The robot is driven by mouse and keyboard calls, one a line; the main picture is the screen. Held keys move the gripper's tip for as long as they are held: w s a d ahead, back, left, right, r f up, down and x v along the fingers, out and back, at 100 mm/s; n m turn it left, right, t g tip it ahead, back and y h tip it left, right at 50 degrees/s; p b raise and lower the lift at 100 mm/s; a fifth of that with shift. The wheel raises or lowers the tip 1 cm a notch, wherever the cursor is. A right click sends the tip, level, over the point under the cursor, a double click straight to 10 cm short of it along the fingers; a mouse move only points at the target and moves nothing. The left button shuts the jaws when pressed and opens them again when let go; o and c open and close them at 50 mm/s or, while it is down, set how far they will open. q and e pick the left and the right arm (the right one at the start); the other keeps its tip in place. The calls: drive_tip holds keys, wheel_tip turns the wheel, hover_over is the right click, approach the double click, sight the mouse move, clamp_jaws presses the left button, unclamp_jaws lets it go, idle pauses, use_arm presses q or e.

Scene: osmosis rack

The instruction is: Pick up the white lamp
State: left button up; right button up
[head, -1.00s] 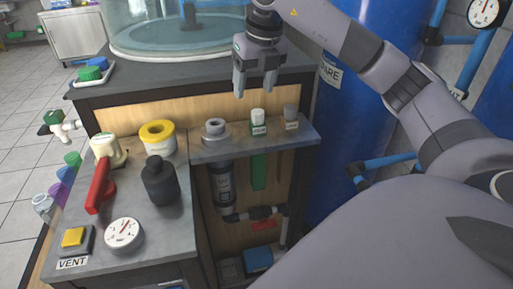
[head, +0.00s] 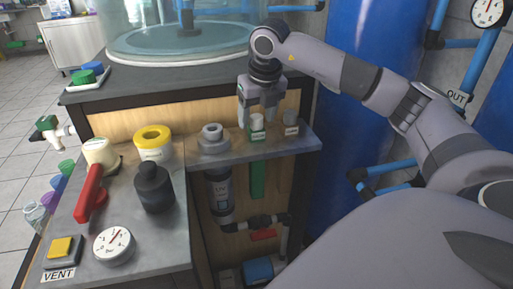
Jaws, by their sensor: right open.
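The white-topped piece with a green label (head: 257,122), which looks like the white lamp, stands upright on the narrow grey shelf (head: 300,146). My right gripper (head: 257,118) is open above the shelf, pointing down. Its two fingers appear on either side of the white top, and I cannot tell whether they touch it. A green strip (head: 257,179) shows below the shelf, under the piece. My left gripper is not in view.
A grey-topped piece with a white label (head: 291,123) stands close to the right. A grey ring fitting (head: 212,138) sits to the left, above a UV cylinder (head: 220,192). A yellow-topped pot (head: 154,143), black bottle (head: 154,187) and gauge (head: 114,246) are further left.

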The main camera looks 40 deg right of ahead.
drive_tip(key=c, duration=0.9)
drive_tip(key=shift+r, duration=0.6)
wheel_tip(320, 180, up, 27)
drive_tip(key=p, duration=0.7)
drive_tip(key=shift+p, duration=0.3)
drive_tip(key=shift+f, duration=0.1)
